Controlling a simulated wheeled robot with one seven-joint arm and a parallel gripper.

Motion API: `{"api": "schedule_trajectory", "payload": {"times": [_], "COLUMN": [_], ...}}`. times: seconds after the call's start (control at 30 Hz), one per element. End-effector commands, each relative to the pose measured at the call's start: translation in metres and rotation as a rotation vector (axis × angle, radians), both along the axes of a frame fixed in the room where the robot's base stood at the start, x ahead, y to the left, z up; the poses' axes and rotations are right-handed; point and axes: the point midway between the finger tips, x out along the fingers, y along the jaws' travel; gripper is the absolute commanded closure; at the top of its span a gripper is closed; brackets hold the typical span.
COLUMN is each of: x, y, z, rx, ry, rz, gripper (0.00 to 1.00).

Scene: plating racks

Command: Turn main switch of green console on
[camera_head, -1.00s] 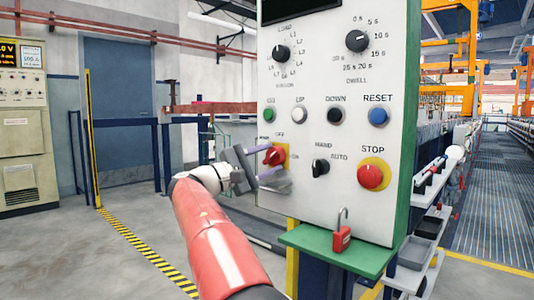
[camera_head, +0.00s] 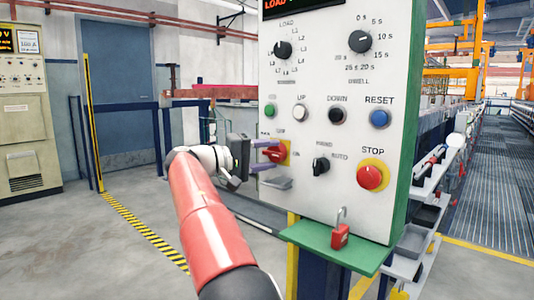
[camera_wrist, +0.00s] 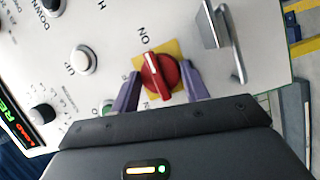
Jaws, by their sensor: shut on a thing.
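The green console (camera_head: 340,100) is a white panel with a green side and base, filling the middle of the head view. Its main switch (camera_head: 275,154) is a red rotary knob on a yellow plate, at the panel's left edge below the green button. My gripper (camera_head: 268,156) reaches it from the left with purple fingers. In the wrist view the fingers (camera_wrist: 160,75) stand on both sides of the red knob (camera_wrist: 158,76), shut on it. An ON label (camera_wrist: 145,36) shows beside the knob. The console's display (camera_head: 288,6) is lit with red text.
A black selector (camera_head: 320,166) and a red STOP button (camera_head: 370,177) sit right of the switch. A grey metal hasp (camera_wrist: 215,25) is close beside the knob. A red padlock (camera_head: 340,236) hangs below at the green ledge (camera_head: 335,248). Floor to the left is open.

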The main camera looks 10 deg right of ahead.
Motion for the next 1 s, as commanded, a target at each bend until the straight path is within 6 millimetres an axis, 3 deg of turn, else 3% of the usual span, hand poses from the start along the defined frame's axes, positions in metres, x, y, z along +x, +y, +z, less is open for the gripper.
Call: {"api": "schedule_trajectory", "payload": {"times": [0.5,0.53,0.7,1.0], "x": [0.0002,0.0002,0.0001,-0.0003], "y": [-0.0003,-0.0003,-0.0003,0.0024], "z": [-0.0004,-0.0004,-0.0003,0.0], "rx": [0.013,0.013,0.011,0.011], "ry": [-0.016,-0.016,-0.016,-0.015], "rz": [0.0,0.0,0.0,0.001], "gripper": [0.78,0.54,0.33,0.33]}}
